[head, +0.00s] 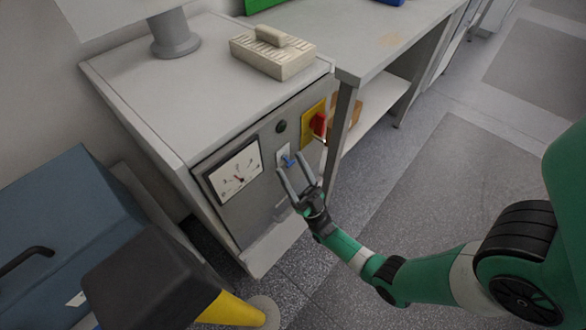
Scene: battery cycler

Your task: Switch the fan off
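The grey cabinet (145,95) has a dark front panel (250,212). On the panel is a small blue switch lever (288,161) on a pale plate. To its right, a red rotary knob (318,124) sits on a yellow plate (307,116). A dial gauge (236,176) is on the left of the panel. No label naming the fan is readable. My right gripper (289,162) is open, its two fingers pointing at the panel around the blue lever in this view. I cannot tell whether they touch it. My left gripper is not in view.
A beige ribbed block (272,53) and a grey pedestal (174,36) stand on the cabinet top. A grey bench (385,42) adjoins at the right. A blue case (75,215) and a dark block (150,280) on a yellow post are lower left. The floor at right is open.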

